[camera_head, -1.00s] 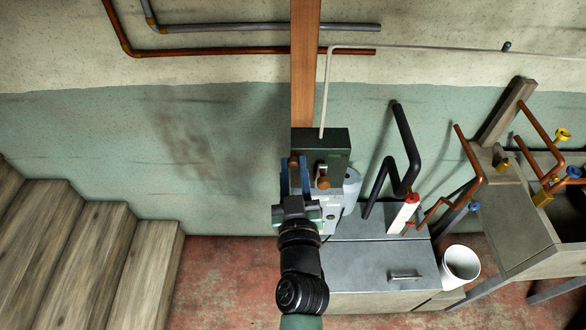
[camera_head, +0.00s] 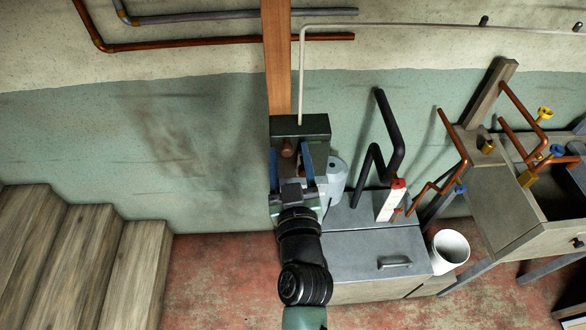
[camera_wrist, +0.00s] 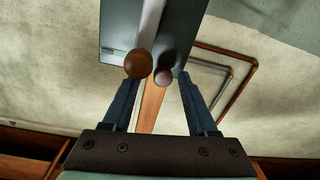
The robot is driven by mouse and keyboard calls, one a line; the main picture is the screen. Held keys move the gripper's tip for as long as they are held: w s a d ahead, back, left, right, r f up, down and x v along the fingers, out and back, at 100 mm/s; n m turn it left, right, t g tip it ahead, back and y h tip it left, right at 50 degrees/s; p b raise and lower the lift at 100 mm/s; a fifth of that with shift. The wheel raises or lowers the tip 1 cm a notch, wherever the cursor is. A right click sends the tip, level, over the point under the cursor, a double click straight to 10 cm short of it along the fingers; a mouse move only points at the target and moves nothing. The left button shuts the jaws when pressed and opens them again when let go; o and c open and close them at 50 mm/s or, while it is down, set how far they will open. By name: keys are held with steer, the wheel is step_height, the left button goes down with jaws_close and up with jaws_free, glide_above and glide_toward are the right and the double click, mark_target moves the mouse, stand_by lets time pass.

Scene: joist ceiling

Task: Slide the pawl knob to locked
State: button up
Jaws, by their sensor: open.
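A dark green box (camera_head: 315,124) is fixed at the foot of the wooden post, and its face shows in the wrist view (camera_wrist: 115,30). I cannot tell which is the pawl knob. In the head view one brown knob (camera_head: 287,147) shows between the blue fingers of my gripper (camera_head: 290,154). In the wrist view my gripper (camera_wrist: 158,82) is open, its fingers on either side of the two knobs. Contact cannot be told.
The wooden post (camera_head: 276,60) rises behind the box. A grey cylinder (camera_head: 337,178) and a metal-topped cabinet (camera_head: 365,253) are to the right, with black bent pipe (camera_head: 392,130) above. A white bucket (camera_head: 450,250) stands beyond. Wooden steps (camera_head: 80,260) are at the left.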

steer(key=s+b, duration=0.5)
steer(key=s, duration=0.7)
steer(key=shift+s+d, duration=0.4)
steer(key=w+a+r+t+y+b, duration=0.1)
steer(key=w+r+t, duration=0.15)
steer(key=r, duration=1.25)
steer(key=w+a+r+t, duration=0.2)
steer(key=r+t, duration=0.2)
steer(key=r, duration=1.1)
steer(key=s+r+m+t+h, duration=0.1)
steer(key=s+r, duration=0.4)
steer(key=r, duration=0.7)
steer(key=shift+d+m+t+h+b, duration=0.2)
steer(key=shift+m+t+h+b, duration=0.15)
steer(key=shift+m+t, duration=0.45)
